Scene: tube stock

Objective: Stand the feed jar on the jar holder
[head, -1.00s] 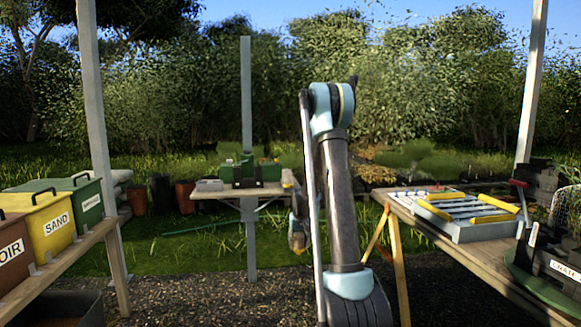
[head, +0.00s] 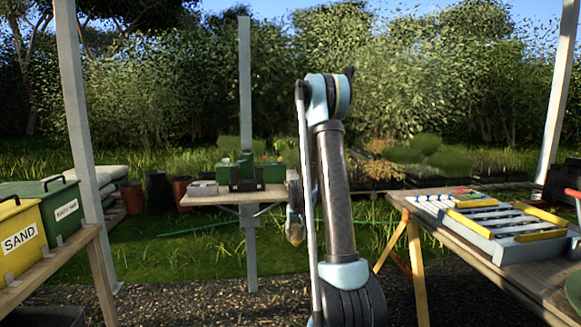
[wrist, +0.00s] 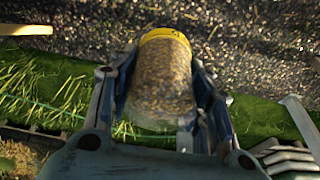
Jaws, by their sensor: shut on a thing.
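The feed jar (wrist: 162,82) is a clear jar full of brown grain with a yellow band at its far end. My gripper (wrist: 165,68) is shut around its sides in the wrist view. In the head view my gripper (head: 295,222) hangs beyond my arm, partly hidden by it, and the jar is hard to make out. A dark two-post bracket (head: 247,183) stands on the small table (head: 215,200) ahead, left of my gripper and apart from it. It may be the jar holder; I cannot tell for sure.
Green items (head: 272,172) and a grey block (head: 203,188) share the small table. A metal post (head: 246,100) rises there. Left is a bench with a sand bin (head: 20,238) and a green bin (head: 66,210). Right is a table with a rack (head: 500,220). Gravel between is clear.

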